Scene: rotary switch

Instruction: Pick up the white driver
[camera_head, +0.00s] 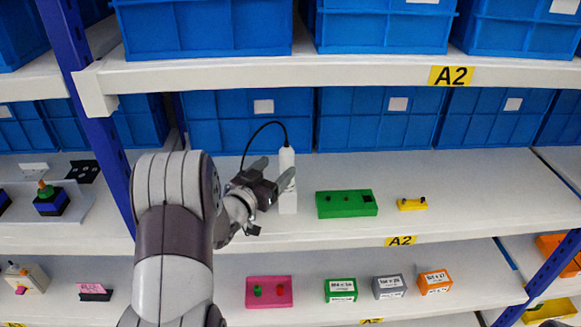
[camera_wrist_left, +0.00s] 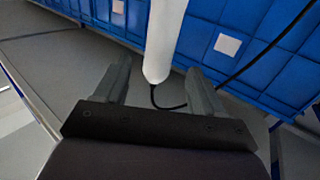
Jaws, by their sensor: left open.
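The white driver (camera_head: 287,160) stands upright on the middle shelf. A black cable curves from its top down to the left, and a wider white part shows at its lower end. My left gripper (camera_head: 275,173) is beside it, with one finger overlapping it in the head view. In the left wrist view the driver (camera_wrist_left: 166,40) is a white cylinder lined up with the gap between the open fingers of my left gripper (camera_wrist_left: 162,78). I cannot tell whether either finger touches it. My right gripper is out of view.
Blue bins (camera_head: 250,118) line the back of the shelf. A green box (camera_head: 346,204) and a small yellow part (camera_head: 412,204) lie to the right on the middle shelf (camera_head: 480,195). A blue post (camera_head: 98,125) stands left of my arm, and another shelf (camera_head: 330,68) runs above.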

